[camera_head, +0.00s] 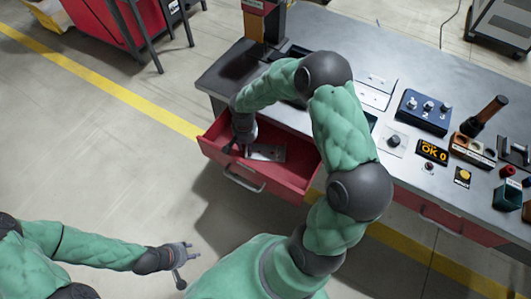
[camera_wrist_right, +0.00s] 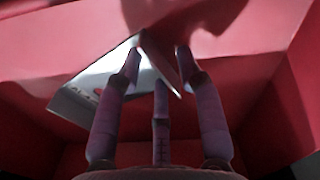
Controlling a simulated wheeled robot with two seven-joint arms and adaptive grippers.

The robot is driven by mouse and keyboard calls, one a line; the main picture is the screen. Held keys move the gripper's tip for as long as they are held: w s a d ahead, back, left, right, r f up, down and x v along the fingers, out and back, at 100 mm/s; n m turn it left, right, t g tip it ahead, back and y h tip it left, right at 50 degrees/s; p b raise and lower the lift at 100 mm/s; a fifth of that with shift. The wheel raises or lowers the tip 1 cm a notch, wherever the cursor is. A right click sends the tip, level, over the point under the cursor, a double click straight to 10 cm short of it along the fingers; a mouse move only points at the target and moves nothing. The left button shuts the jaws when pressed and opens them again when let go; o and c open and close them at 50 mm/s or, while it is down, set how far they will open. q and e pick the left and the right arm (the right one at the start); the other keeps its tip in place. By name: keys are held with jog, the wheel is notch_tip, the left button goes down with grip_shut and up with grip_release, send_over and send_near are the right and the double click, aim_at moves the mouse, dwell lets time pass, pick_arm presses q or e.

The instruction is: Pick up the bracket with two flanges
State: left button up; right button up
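The bracket (camera_head: 265,152) is a light grey metal piece lying in the open red drawer. In the right wrist view the bracket (camera_wrist_right: 92,92) shows a pale plate with dark markings, with an upright flange between the fingers; part of it is hidden behind them. I cannot make out a second flange. My right gripper (camera_head: 238,150) points down into the drawer at the bracket's left end. In the wrist view the right gripper (camera_wrist_right: 159,62) has its fingers apart around the flange, not visibly closed on it. My left gripper (camera_head: 184,262) is open and empty, away from the bench at lower left.
The drawer (camera_head: 245,180) has raised red walls close around my right gripper. The grey bench top (camera_head: 440,85) is above it, with a blue control box (camera_head: 423,112), a yellow-lit display (camera_head: 431,152) and small bins to the right.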

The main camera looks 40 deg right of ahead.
jog(key=shift+r, duration=0.1)
grip_shut()
